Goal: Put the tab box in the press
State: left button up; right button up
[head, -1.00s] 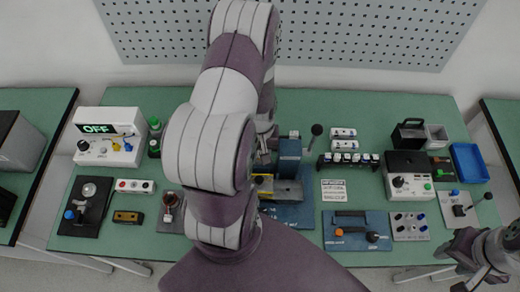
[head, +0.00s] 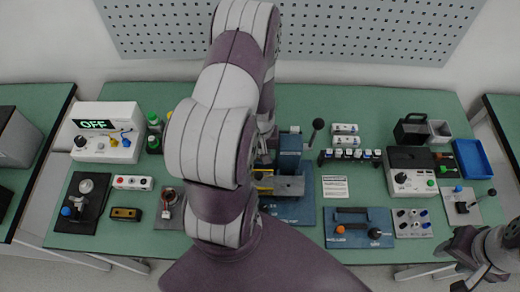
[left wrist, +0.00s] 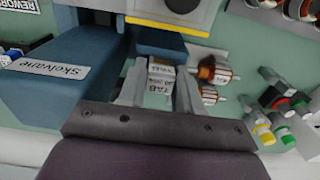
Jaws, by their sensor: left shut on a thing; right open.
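The tab box (left wrist: 160,85), small and white with "TAB" printed on it, is between the fingers of my left gripper (left wrist: 160,92) in the left wrist view. The gripper is shut on it. The blue press (head: 290,160) stands at the middle of the table in the head view, with a black-knobbed lever and a grey block at its front. Its blue body (left wrist: 60,98) is close beside the gripper in the wrist view. My left arm hides the box and most of that gripper in the head view. My right gripper (head: 487,265) is open and empty at the lower right.
A tester reading OFF (head: 105,133) stands at the left. A blue tool mat (head: 340,216) lies right of the press, below a printed card (head: 335,187). A black-and-white control box (head: 411,180) and a blue tray (head: 473,159) are at the right. Copper-wound parts (left wrist: 207,70) lie near the held box.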

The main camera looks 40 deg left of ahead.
pick_arm(q)
jog(key=o, duration=1.1)
jog(key=shift+o, duration=0.2)
notch_tip(320, 180, up, 13)
jog(key=b, duration=0.1)
jog(key=shift+f, duration=0.15)
